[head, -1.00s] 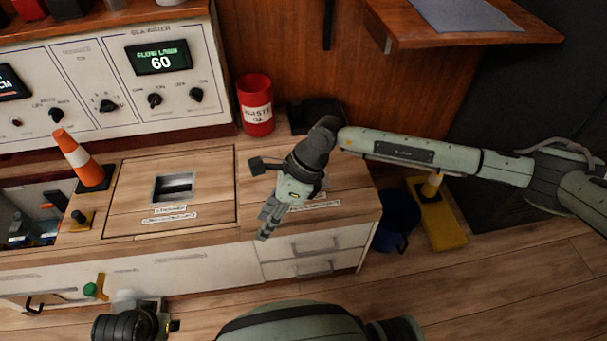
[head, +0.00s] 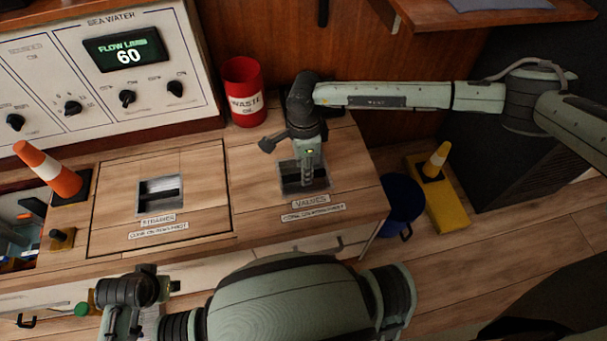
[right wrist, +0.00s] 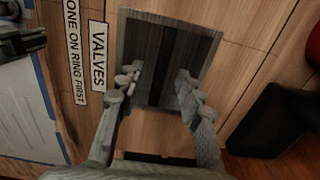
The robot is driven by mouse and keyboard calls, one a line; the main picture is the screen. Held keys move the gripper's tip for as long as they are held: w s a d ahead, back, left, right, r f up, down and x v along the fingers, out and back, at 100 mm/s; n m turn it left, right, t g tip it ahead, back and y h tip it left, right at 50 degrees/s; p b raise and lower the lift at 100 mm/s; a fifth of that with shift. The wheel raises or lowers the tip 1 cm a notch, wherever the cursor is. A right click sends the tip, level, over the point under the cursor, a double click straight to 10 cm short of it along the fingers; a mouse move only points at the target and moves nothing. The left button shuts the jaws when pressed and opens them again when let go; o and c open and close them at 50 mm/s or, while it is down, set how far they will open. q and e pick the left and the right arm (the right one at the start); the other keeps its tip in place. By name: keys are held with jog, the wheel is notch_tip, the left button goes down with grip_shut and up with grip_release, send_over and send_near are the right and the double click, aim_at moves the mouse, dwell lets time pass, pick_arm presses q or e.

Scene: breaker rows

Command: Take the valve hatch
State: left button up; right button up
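The valve hatch (head: 255,185) is a wooden panel in the counter top at the right, with a label (head: 312,203) reading VALVES. A recessed metal pull with a dark bar (right wrist: 165,60) is set into it. My right gripper (head: 308,182) points down at this recess and partly covers it. In the right wrist view the right gripper's fingers (right wrist: 160,85) are apart, one on each side of the bar, with nothing between them; contact cannot be told. My left gripper (head: 122,320) is low at the bottom left, its fingers not clear.
A strainer hatch (head: 200,215) with its own recess lies to the left. An orange cone (head: 50,170) stands beside an open bay. A red waste bin (head: 243,95) stands behind.

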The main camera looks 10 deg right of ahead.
jog(key=shift+f, duration=1.6)
grip_shut()
jog(key=shift+w+r, duration=0.15)
